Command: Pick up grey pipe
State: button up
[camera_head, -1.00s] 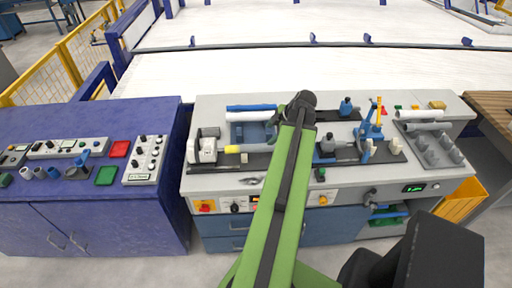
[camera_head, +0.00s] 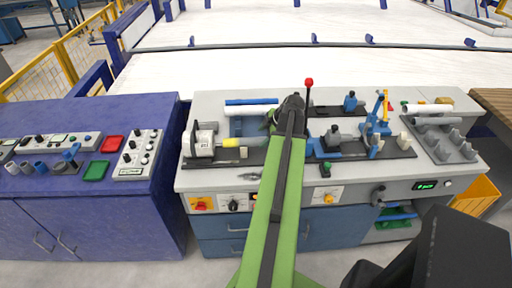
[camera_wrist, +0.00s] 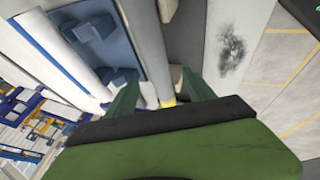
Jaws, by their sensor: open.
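A pale grey pipe (camera_wrist: 148,45) with a yellow end runs lengthwise through the wrist view, between the two open fingers of my gripper (camera_wrist: 160,95). I cannot tell whether the fingers are level with it or above it. In the head view the yellow part (camera_head: 231,142) shows beside a white chuck-like block (camera_head: 204,140) on the left of the workbench. My gripper (camera_head: 272,122) hangs over the bench just right of it, and my arm hides part of that area. Another grey pipe (camera_head: 432,121) lies at the right rack.
A white pipe (camera_head: 252,111) and a blue pipe (camera_head: 248,101) lie behind, by a blue holder (camera_wrist: 95,28). A red-topped lever (camera_head: 309,83) and blue clamp (camera_head: 376,128) stand right of my arm. A grey rack (camera_head: 452,146) is at the bench's right.

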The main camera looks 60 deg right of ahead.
aim_at(258, 139)
jog(key=b+x, duration=0.4)
jog(key=x, duration=0.1)
jog(key=shift+w, duration=0.2)
jog(key=shift+r, duration=0.15)
grip_shut()
